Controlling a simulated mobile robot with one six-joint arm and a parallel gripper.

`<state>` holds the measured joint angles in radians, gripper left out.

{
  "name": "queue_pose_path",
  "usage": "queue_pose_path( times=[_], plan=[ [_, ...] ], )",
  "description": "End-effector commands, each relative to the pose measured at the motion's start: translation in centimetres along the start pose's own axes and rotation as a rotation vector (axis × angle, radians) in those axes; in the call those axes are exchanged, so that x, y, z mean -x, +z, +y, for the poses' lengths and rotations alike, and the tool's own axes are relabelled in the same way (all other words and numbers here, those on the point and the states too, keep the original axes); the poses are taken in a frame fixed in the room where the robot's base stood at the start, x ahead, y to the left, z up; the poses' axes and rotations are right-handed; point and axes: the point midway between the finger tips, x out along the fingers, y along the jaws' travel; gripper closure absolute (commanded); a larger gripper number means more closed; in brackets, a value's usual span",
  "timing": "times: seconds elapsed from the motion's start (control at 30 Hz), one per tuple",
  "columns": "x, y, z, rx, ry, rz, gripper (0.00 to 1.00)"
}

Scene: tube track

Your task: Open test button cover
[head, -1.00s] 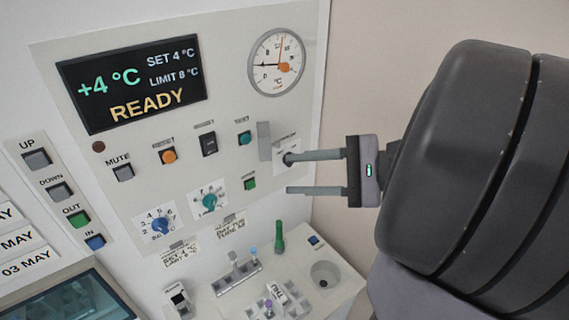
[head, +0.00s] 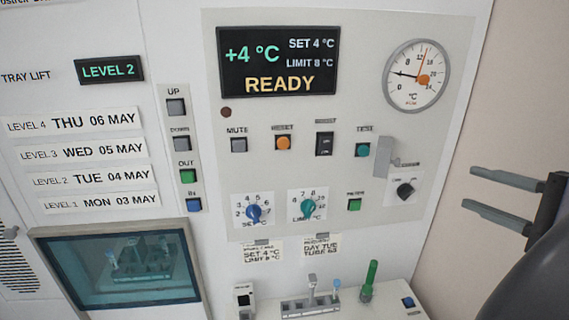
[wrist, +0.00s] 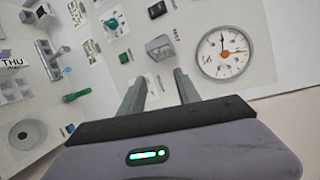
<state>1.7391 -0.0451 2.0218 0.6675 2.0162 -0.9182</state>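The green test button (head: 362,150) is on the control panel under its small label, and its face shows uncovered in the head view. A grey flap-like cover (head: 384,157) stands out from the panel just to the right of the button. In the wrist view a grey box-like shape (wrist: 160,48), likely the same cover, is beyond my fingertips. My gripper (head: 471,188) is open and empty, to the right of the panel and apart from the cover. Its two fingers also show apart in the wrist view (wrist: 158,80).
A dark rotary knob (head: 405,190) is just below the cover. A round gauge (head: 416,76) is above right. Other buttons and two blue-green knobs fill the panel. Below is a ledge with a tube rack (head: 308,305) and a green tube (head: 369,281).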

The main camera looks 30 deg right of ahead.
Motion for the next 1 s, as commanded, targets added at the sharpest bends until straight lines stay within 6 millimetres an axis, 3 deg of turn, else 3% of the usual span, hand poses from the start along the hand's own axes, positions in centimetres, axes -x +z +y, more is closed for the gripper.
queue_pose_path(
  times=[0.3, 0.5, 0.7, 0.93, 1.0],
  plan=[
    [-9.7, 0.3, 0.0, -0.003, 0.002, -0.01, 0.61],
    [-14.0, 0.2, 0.0, -0.004, 0.002, -0.006, 0.61],
    [-15.4, 0.2, -0.1, -0.006, 0.001, -0.004, 0.61],
    [-15.5, 0.2, -0.1, -0.006, 0.001, -0.003, 0.61],
    [-15.5, 0.2, -0.1, -0.006, 0.001, -0.003, 0.7]
  ],
)
